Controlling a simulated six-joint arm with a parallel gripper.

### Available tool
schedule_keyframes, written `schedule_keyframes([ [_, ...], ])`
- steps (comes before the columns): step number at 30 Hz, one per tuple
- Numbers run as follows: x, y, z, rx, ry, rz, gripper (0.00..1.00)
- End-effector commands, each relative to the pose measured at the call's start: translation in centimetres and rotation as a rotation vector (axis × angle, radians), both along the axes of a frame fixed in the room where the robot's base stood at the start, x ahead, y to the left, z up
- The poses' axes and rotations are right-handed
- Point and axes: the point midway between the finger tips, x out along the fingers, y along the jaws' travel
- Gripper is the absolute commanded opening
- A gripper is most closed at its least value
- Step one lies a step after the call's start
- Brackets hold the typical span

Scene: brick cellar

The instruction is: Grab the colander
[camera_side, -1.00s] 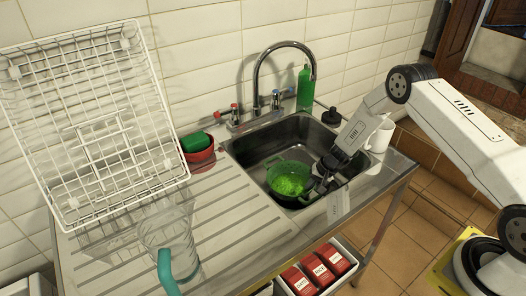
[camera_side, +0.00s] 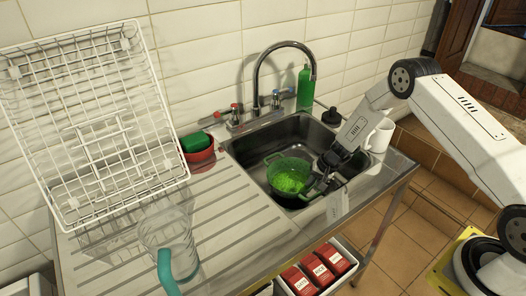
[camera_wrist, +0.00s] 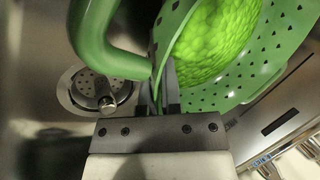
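The green colander (camera_side: 270,182) has round holes and holds bright green peas (camera_side: 288,181). It is in the sink area, in the middle of the side view. In the wrist view its wall (camera_wrist: 285,50) fills the upper right, and its curved handle (camera_wrist: 88,35) is at the upper left. My gripper (camera_wrist: 160,90) has its narrow fingers close together at the colander's rim, beside the handle, and looks shut on it. In the side view my gripper (camera_side: 322,182) is at the colander's right side. Its fingertips are partly hidden there.
The steel sink (camera_side: 255,150) has a curved tap (camera_side: 258,75) behind it and a drain (camera_wrist: 95,90) below. A white mug (camera_side: 380,135) and green bottle (camera_side: 304,88) stand near. A rack (camera_side: 100,120), red bowl (camera_side: 203,155) and glass jug (camera_side: 172,240) are on the left.

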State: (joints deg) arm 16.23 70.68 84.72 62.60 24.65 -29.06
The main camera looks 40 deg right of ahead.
Motion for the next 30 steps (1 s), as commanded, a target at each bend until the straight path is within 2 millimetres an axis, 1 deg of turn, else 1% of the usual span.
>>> schedule_keyframes([
  [21,0.1,0.0,5.4,0.0,-0.002,0.0,0.0],
  [30,0.1,0.0,7.3,0.0,-0.003,-0.001,0.0],
])
